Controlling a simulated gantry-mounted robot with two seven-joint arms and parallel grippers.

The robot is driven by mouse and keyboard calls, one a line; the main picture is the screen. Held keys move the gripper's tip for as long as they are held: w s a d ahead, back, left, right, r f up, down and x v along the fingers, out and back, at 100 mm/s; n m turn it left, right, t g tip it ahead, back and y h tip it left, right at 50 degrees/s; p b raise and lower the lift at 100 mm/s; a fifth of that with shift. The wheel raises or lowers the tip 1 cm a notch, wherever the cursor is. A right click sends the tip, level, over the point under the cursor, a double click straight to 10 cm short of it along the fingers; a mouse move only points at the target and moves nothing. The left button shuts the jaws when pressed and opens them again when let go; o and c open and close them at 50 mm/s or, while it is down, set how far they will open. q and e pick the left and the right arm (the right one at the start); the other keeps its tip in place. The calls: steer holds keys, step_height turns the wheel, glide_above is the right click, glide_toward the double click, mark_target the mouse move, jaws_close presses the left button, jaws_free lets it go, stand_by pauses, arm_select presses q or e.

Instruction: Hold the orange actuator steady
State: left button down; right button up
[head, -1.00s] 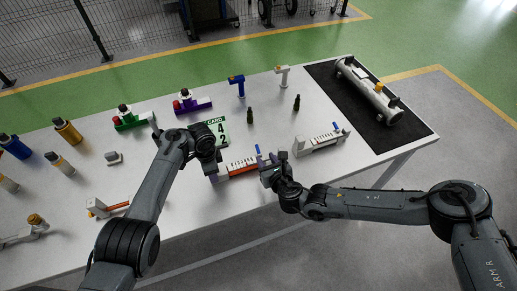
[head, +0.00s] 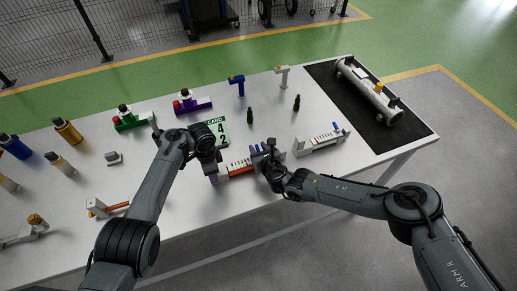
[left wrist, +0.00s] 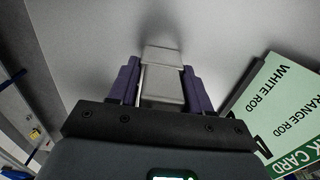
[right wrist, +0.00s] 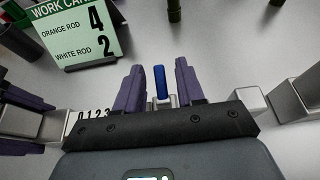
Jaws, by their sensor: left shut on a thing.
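The orange actuator (head: 239,167) is a grey unit with an orange rod and a number scale, lying near the table's front edge. My left gripper (head: 214,172) is shut on the grey block at its left end; the left wrist view shows this block (left wrist: 162,88) between the purple fingers. My right gripper (head: 264,153) is at the actuator's right end. In the right wrist view its fingers (right wrist: 160,82) stand apart on either side of an upright blue lever (right wrist: 160,83), with gaps visible. Part of the scale (right wrist: 94,114) shows left of those fingers.
A green work card (right wrist: 76,33) reads orange rod 4, white rod 2. A similar unit (head: 318,142) with a blue lever lies to the right. Two small dark bottles (head: 250,115) stand behind. A grey cylinder (head: 370,90) lies on a black mat (head: 408,127) at the far right.

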jaws_close()
steer(key=shift+w+f+g+h, duration=0.1)
steer(key=shift+g+h, duration=0.05)
steer(key=shift+g, duration=0.45)
steer(key=shift+w+f+g+h, duration=0.1)
steer(key=shift+g+h, duration=0.05)
steer(key=shift+g, duration=0.45)
jaws_free()
